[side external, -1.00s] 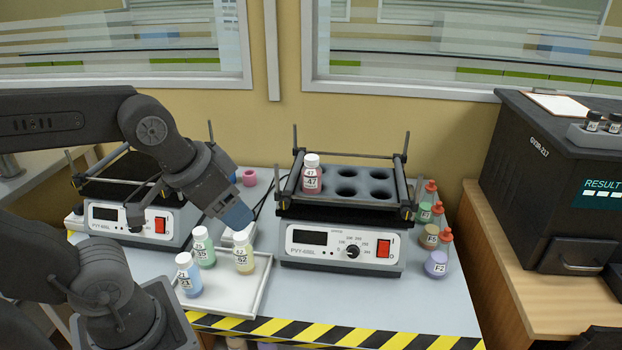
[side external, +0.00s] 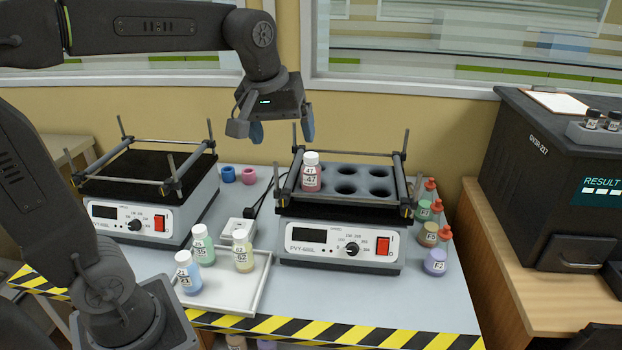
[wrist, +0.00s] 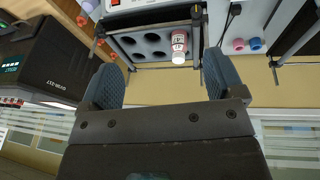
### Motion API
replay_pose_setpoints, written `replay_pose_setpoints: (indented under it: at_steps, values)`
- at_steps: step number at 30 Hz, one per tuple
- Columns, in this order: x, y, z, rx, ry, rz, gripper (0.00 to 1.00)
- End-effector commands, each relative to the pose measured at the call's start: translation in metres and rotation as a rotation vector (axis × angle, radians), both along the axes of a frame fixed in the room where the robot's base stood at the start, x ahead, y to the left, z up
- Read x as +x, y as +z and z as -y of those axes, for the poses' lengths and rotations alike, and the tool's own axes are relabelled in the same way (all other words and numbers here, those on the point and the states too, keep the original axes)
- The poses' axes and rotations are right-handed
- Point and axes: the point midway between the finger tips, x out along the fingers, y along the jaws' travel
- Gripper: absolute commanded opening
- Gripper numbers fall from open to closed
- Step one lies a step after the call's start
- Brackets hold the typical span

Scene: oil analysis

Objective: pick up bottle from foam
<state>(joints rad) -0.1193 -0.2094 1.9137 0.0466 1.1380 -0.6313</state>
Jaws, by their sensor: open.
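A white-capped bottle with pinkish-red contents, labelled 47 (side external: 311,175), stands upright in the left end of the grey foam block (side external: 362,198) on the right-hand shaker. The block's other visible holes are empty. In the wrist view the same bottle (wrist: 179,46) shows ahead of the fingers, between them in the picture, with the foam (wrist: 140,44) around it. My gripper (side external: 283,131) is open and empty. It is above and to the left of the bottle in the side view, apart from it.
A white tray (side external: 225,302) holds bottles 21, 62 and one green bottle. Upright rods and bars (side external: 405,160) frame the foam. Several red-capped bottles (side external: 436,262) stand right of the shaker. A second shaker (side external: 150,220) stands left; a black machine (side external: 530,170) is at far right.

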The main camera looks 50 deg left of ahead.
Motion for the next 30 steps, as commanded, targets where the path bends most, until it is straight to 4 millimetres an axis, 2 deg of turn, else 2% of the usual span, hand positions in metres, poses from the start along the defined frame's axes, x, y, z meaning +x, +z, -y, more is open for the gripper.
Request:
replay_pose_setpoints:
  at_steps: [1,3,9,12,15,21,26,30]
  values:
    - [0.022,0.0,-0.011,-0.019,0.097,-0.025,0.88]
    - [0.049,0.001,-0.025,-0.046,0.241,-0.053,0.88]
    - [0.119,-0.016,-0.072,-0.099,0.66,-0.121,0.88]
    - [0.147,-0.032,-0.096,-0.114,0.86,-0.148,0.88]
    - [0.167,-0.049,-0.116,-0.119,1.025,-0.166,0.88]
    - [0.184,-0.069,-0.138,-0.122,1.209,-0.179,0.88]
    - [0.185,-0.085,-0.142,-0.121,1.236,-0.183,0.88]
    - [0.184,-0.112,-0.145,-0.12,1.235,-0.183,0.88]
